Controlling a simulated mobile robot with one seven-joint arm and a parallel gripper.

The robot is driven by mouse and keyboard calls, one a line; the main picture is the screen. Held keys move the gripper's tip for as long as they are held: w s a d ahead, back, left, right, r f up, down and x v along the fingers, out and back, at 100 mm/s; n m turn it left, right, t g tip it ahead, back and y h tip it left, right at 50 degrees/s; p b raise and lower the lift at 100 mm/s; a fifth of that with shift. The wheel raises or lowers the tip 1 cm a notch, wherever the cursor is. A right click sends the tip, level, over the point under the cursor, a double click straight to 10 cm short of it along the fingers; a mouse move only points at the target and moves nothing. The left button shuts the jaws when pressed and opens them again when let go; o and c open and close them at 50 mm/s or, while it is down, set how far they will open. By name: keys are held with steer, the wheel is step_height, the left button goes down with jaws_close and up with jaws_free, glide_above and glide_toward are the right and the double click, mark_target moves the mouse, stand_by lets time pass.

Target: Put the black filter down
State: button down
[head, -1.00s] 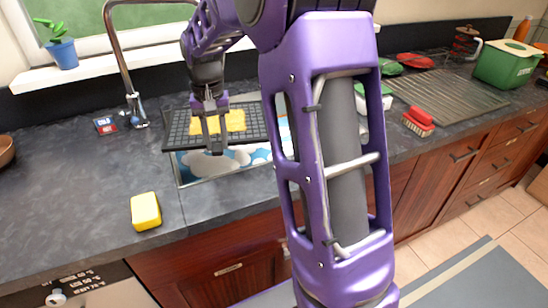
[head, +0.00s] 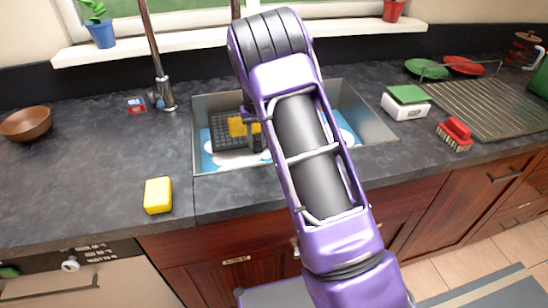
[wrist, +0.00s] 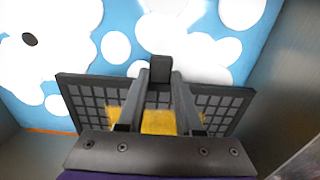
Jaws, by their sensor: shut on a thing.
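The black filter (head: 228,132) is a dark grid panel with a yellow patch on it. In the head view it is down inside the sink basin (head: 352,105), partly hidden by my arm. My gripper (head: 256,140) is at the filter's right part, mostly behind my arm. In the wrist view my gripper (wrist: 160,80) is shut on the filter (wrist: 222,98), with the fingers over its middle and the yellow patch between them. The filter looks tilted there. Whether it touches the sink bottom I cannot tell.
The sink bottom (wrist: 60,50) is blue and white. A yellow sponge (head: 158,195) lies on the counter at front left. A brown bowl (head: 26,124) stands far left. A white and green box (head: 405,103), a red brush (head: 454,134) and a drying rack (head: 490,105) are on the right.

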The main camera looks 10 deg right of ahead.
step_height(320, 180, down, 9)
steer(key=shift+f, duration=0.1)
stand_by(0.3)
steer(key=shift+b, duration=0.3)
steer(key=c, duration=0.6)
jaws_free()
steer(key=shift+f, duration=0.1)
step_height(320, 180, up, 12)
steer(key=shift+r+p, duration=0.15)
steer(key=shift+p, duration=0.3)
